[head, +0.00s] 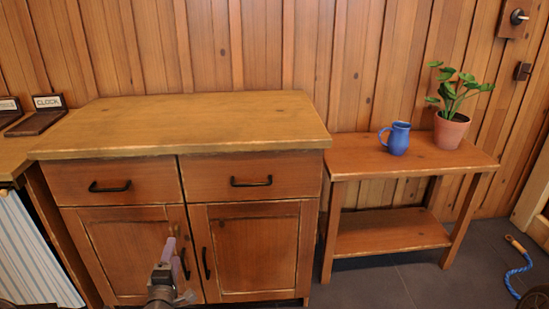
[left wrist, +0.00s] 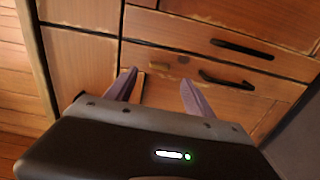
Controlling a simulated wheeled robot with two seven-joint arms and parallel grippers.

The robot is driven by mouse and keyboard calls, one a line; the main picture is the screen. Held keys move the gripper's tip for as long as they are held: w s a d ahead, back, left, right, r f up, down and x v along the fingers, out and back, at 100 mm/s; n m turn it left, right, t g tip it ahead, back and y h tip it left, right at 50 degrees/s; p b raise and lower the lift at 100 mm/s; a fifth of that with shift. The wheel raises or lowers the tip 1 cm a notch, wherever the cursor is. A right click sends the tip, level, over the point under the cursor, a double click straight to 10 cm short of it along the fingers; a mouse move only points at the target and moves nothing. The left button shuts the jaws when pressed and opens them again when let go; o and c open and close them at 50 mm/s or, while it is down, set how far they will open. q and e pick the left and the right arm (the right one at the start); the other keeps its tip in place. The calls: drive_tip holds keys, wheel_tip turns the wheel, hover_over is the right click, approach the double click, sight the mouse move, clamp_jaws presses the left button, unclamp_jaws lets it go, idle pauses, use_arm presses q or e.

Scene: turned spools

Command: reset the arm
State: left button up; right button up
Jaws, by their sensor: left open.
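My left gripper (head: 176,268) is in front of the wooden cabinet's lower doors in the head view, near the two upright door handles. Its purple fingers are spread apart with nothing between them. In the left wrist view the open gripper (left wrist: 158,77) points toward the cabinet front, with dark handles beyond it. I cannot tell whether a finger touches the cabinet. The cabinet (head: 200,112) has two drawers and two doors, all looking shut. My right gripper is not in view.
Right of the cabinet stands a low table (head: 345,158) with a blue mug (head: 397,138) and a potted plant (head: 452,130). A blue rope (head: 517,275) lies on the grey floor at right. A desk with a "CLOCK" sign (head: 48,101) stands at left. The cabinet top is bare.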

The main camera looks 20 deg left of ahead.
use_arm(q)
drive_tip(key=s+d+f+m+g+h, duration=0.3)
drive_tip(key=s+d+f+m+g, duration=0.1)
drive_tip(key=d+f, duration=0.5)
drive_tip(key=s+d+f+m+g+h, duration=0.3)
drive_tip(key=s+d+f+m+h, duration=0.15)
drive_tip(key=d+f, duration=0.45)
drive_tip(key=s+d+f+m+g+h, duration=0.15)
drive_tip(key=s+d+m+g, duration=0.3)
drive_tip(key=s+d, duration=0.5)
drive_tip(key=s+d+f+m+g+h, duration=0.1)
drive_tip(key=s+d+f+m+g, duration=0.25)
drive_tip(key=s+d+m, duration=0.45)
drive_tip(key=s+d+r+p, duration=0.1)
drive_tip(key=r+p, duration=1.3)
drive_tip(key=s+d+r+n+g+p, duration=0.1)
drive_tip(key=s+d+r+p, duration=0.1)
drive_tip(key=r+p, duration=1.2)
drive_tip(key=shift+r, duration=0.25)
drive_tip(key=shift+w+d, duration=0.1)
